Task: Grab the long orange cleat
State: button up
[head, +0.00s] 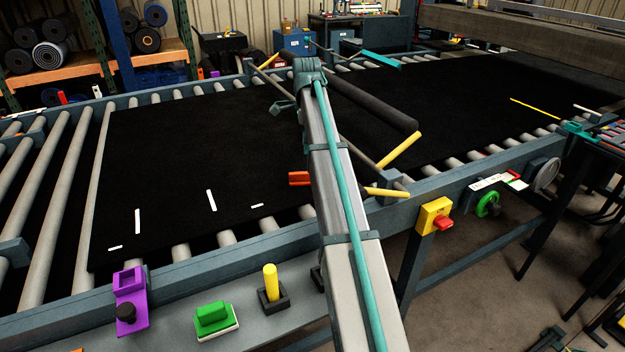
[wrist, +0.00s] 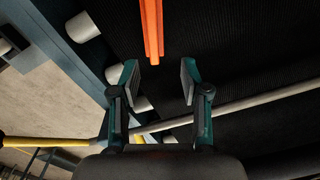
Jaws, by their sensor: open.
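The long orange cleat (wrist: 152,28) is a straight orange bar in the wrist view, running from the top edge down to just ahead of my fingertips. It lies over the black belt (wrist: 250,50). My gripper (wrist: 158,78) is open and empty, and the cleat's near end lines up roughly with the gap between the fingers, apart from them. In the head view only a short orange end of the cleat (head: 299,178) shows to the left of my arm. My arm hides the rest of it and my gripper there.
A grey bar with yellow handles (head: 385,192) crosses above the belt near my arm; it also passes behind my fingers in the wrist view (wrist: 240,103). White strips (head: 211,200) lie on the belt.

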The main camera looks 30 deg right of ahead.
aim_at(306, 172)
jog(key=shift+s+a+f, duration=0.3)
jog(key=shift+a+f, duration=0.15)
jog(key=shift+f, duration=0.05)
notch_tip(306, 172, down, 5)
jog(key=shift+r+p, duration=0.15)
jog(key=shift+p, duration=0.6)
jog(key=shift+f+p, duration=1.15)
jog(key=shift+f, duration=1.4)
grip_shut()
